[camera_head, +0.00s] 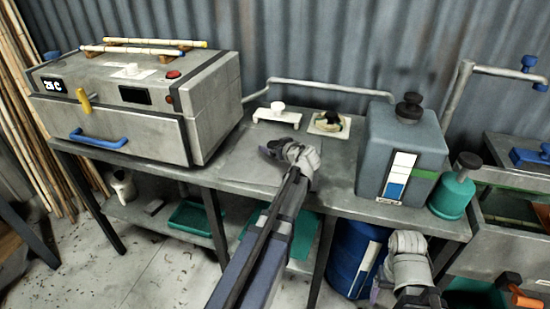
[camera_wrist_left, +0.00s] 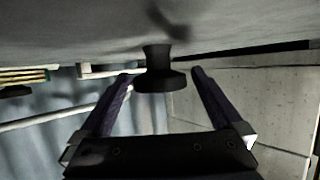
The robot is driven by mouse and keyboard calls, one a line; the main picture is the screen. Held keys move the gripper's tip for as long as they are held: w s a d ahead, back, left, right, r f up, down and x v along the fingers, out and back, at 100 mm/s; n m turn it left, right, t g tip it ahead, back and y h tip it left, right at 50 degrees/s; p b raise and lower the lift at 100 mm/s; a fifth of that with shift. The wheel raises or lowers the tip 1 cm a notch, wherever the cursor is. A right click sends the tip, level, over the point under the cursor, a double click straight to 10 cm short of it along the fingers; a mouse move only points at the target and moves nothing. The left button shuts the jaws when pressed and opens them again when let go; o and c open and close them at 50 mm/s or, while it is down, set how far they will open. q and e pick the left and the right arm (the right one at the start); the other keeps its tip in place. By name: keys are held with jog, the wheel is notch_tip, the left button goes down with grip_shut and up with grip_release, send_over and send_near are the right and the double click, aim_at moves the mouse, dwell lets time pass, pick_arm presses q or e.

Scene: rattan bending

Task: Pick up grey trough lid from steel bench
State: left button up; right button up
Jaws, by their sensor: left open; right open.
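The grey trough lid (camera_head: 243,165) looks like a flat grey plate lying on the steel bench (camera_head: 340,185). My left gripper (camera_head: 270,150) is low over it and hides part of it. In the left wrist view a black knob (camera_wrist_left: 158,80) stands on a grey surface, which fills the top of that view. My left gripper (camera_wrist_left: 160,88) is open, with one finger on each side of the knob and visible gaps. My right gripper (camera_head: 422,298) is open and empty at the lower right, below the front edge of the bench.
A grey steamer box (camera_head: 130,120) stands on the left of the bench. A white-handled piece (camera_head: 277,113) and a small black-knobbed item (camera_head: 330,124) lie behind my left gripper. A grey-blue tank (camera_head: 400,150) and a green bottle (camera_head: 453,190) stand to the right.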

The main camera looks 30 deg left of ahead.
pick_arm(q)
jog(key=shift+c, duration=0.2)
grip_shut()
dwell(0.5)
